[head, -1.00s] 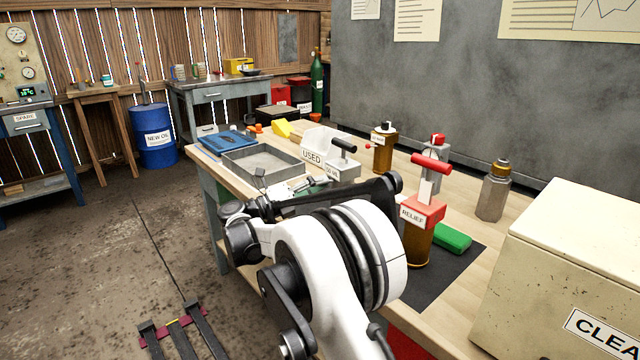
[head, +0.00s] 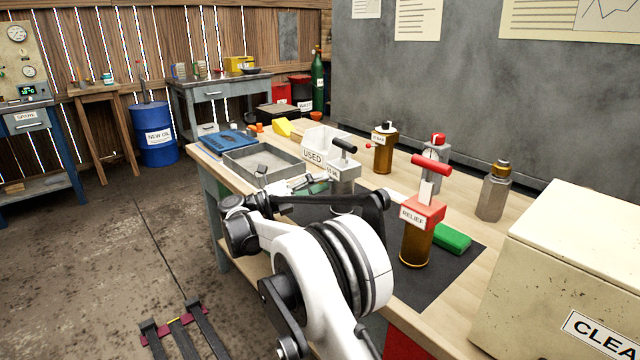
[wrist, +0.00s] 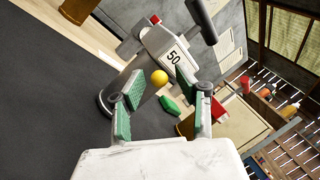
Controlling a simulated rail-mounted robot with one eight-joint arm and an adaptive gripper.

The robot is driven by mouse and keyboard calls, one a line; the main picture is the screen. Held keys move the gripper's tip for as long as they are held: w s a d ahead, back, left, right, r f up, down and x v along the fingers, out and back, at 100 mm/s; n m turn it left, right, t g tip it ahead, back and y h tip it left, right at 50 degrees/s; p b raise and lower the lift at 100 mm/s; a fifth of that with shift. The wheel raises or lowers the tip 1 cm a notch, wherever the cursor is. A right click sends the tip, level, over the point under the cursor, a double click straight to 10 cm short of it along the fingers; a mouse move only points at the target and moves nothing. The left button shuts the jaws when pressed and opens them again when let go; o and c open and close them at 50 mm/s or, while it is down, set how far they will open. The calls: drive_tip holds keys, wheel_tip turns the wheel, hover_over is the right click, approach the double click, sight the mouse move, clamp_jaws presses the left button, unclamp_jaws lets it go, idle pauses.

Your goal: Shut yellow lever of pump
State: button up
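The pump (head: 343,174) is a grey body with a black T-handle, standing on the bench. In the wrist view the pump (wrist: 132,82) looks tilted, with a "50" label and a black handle at top. A yellow ball knob (wrist: 159,77), apparently the lever's end, shows at its side; the lever's shaft is not clearly visible. My gripper (wrist: 160,92) is open, its two green-padded fingers apart, with the yellow knob seen between them. I cannot tell whether the knob is within the fingers or beyond them. In the head view my arm hides the pump's lower part.
A red-topped RELIEF bottle (head: 416,240) and a green block (head: 451,238) stand right of the pump on the dark mat (head: 440,283). A brown bottle (head: 383,155) is behind it. A grey tray (head: 235,160) and a white USED bin (head: 318,143) lie to the left.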

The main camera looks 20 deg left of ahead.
drive_tip(key=v, duration=1.2)
idle(0.4)
